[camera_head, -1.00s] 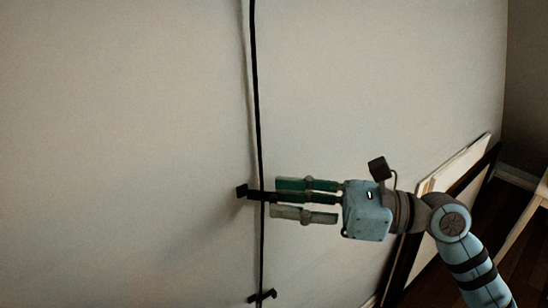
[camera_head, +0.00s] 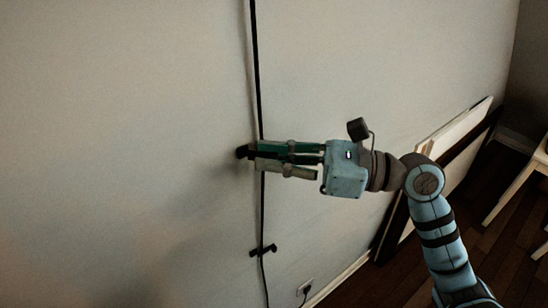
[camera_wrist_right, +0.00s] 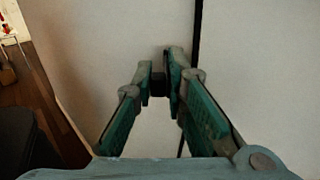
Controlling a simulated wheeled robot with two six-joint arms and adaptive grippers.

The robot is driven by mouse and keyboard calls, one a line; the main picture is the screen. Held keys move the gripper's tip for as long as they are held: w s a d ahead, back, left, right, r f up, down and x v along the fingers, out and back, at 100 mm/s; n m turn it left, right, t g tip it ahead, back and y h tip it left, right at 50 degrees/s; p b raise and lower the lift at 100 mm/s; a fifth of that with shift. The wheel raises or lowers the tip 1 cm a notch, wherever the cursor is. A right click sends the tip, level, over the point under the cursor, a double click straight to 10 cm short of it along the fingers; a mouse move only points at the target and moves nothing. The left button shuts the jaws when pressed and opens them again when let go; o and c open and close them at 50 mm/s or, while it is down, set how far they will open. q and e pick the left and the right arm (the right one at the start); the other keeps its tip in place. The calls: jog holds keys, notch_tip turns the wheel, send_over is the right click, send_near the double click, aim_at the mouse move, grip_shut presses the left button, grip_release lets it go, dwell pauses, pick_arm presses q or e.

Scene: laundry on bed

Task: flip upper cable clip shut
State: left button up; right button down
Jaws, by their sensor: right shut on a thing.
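The upper cable clip (camera_head: 241,152) is a small black piece on the wall, on the black vertical cable (camera_head: 257,80). Its left end sticks out past my fingertips; the rest is hidden by the fingers. My right gripper (camera_head: 257,156) reaches in from the right, with its green and grey fingers at the cable. In the right wrist view, the fingertips (camera_wrist_right: 159,78) close on the dark clip (camera_wrist_right: 158,89). I cannot tell whether the clip is flipped shut. My left gripper is not in view.
A lower black clip (camera_head: 264,250) holds the cable farther down the wall. A wall outlet with a plug (camera_head: 305,288) is near the floor. Flat panels (camera_head: 450,140) lean against the wall at right. The wall left of the cable is clear.

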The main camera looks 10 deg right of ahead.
jog(key=shift+f, duration=0.1)
jog(key=shift+w+d+f+n+g+y+b, duration=0.15)
jog(key=shift+n+g+y+b, duration=0.25)
jog(key=shift+n+g+b, duration=0.45)
jog(key=shift+w+d+n+g+b, duration=0.15)
jog(key=shift+n+g+b, duration=0.1)
jog(key=shift+g+b, duration=0.3)
jog(key=shift+w+a+n+g+b, duration=0.1)
jog(key=shift+w+n+g+b, duration=0.15)
jog(key=shift+g, duration=0.35)
jog(key=n+g, duration=0.1)
jog(key=n+g+b, duration=0.1)
jog(key=g, duration=0.1)
jog(key=shift+w+d+y, duration=0.15)
jog(key=shift+w+y, duration=0.1)
jog(key=shift+y, duration=0.15)
jog(key=shift+w+n+g+b, duration=0.3)
jog(key=shift+n+g+b, duration=0.15)
jog(key=shift+n+g, duration=0.5)
jog(key=shift+d+g, duration=0.1)
jog(key=shift+g, duration=0.25)
